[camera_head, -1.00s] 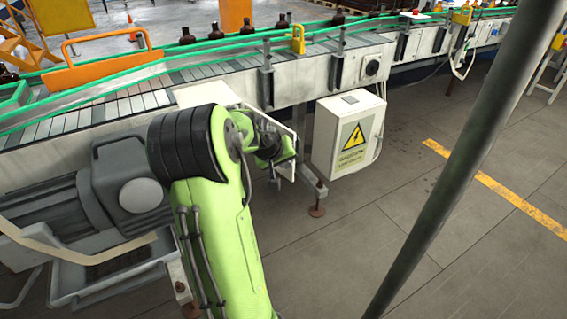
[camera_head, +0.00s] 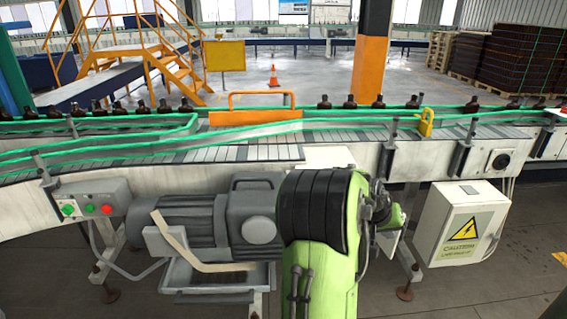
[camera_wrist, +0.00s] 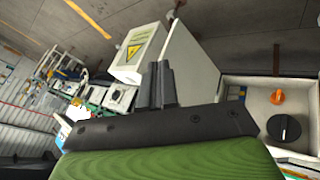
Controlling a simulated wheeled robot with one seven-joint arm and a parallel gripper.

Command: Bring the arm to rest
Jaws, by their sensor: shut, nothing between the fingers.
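My green arm (camera_head: 332,235) with its black joint cover rises at the lower middle of the head view, in front of the conveyor. Its far end, folded beside the joint, is small and partly hidden there, so the fingers cannot be made out in that view. In the wrist view my gripper (camera_wrist: 162,84) shows as two dark fingers standing close together, shut with nothing between them. The amber bottles (camera_head: 349,102) stand in a row on the conveyor's far lane, well beyond the arm.
The conveyor (camera_head: 250,151) with green rails crosses the head view. Below it are a grey motor (camera_head: 185,220), a button box (camera_head: 92,199) and a white caution cabinet (camera_head: 462,222), also in the wrist view (camera_wrist: 138,48). A knob panel (camera_wrist: 265,92) is right there.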

